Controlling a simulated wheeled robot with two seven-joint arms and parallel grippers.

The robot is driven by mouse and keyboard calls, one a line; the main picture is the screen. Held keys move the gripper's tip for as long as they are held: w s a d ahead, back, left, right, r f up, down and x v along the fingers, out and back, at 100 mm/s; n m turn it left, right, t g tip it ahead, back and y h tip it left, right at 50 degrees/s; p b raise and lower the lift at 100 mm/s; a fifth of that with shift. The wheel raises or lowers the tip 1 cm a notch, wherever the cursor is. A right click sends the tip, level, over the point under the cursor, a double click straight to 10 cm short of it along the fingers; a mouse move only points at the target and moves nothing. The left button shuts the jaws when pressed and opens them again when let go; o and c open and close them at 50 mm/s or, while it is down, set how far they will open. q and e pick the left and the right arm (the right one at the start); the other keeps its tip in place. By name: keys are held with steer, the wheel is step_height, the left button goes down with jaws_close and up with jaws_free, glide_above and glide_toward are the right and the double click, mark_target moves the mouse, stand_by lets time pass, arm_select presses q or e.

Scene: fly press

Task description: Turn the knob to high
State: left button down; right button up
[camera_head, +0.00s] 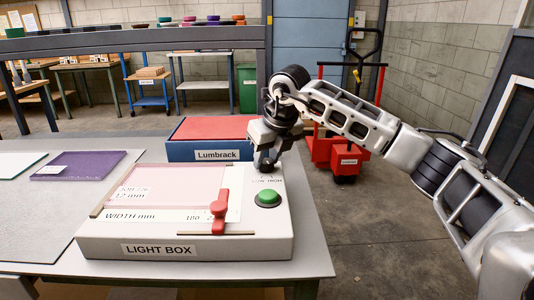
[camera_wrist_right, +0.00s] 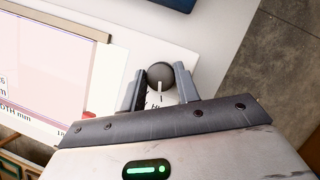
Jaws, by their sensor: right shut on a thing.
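The knob (camera_wrist_right: 160,75) is a dark round dial with a white pointer line, on the white top of the light box (camera_head: 110,246). In the right wrist view it sits between the two fingers of my right gripper (camera_wrist_right: 158,88), which is shut on it. In the head view my right gripper (camera_head: 266,160) reaches down to the back right corner of the box and hides most of the knob. The printing beside the knob is partly covered, so I cannot read its setting. My left gripper is not in view.
A green button (camera_head: 267,198) and a red slider (camera_head: 219,209) are on the light box near my right gripper. A blue Lumbrack box (camera_head: 190,151) with a red top stands just behind. A purple sheet (camera_head: 78,165) lies on the table at left.

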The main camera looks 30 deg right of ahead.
arm_select(q)
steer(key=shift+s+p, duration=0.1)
steer(key=shift+p, duration=0.35)
arm_select(e)
steer(key=shift+d+r+n+y, duration=0.1)
steer(key=shift+n+y, duration=0.4)
steer(key=shift+n, duration=0.7)
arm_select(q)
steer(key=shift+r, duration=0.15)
arm_select(e)
steer(key=shift+n, duration=0.3)
steer(key=o, duration=1)
steer(key=shift+c, duration=0.2)
arm_select(q)
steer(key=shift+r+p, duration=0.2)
steer(key=shift+p, duration=0.3)
arm_select(e)
steer(key=v, duration=1.6)
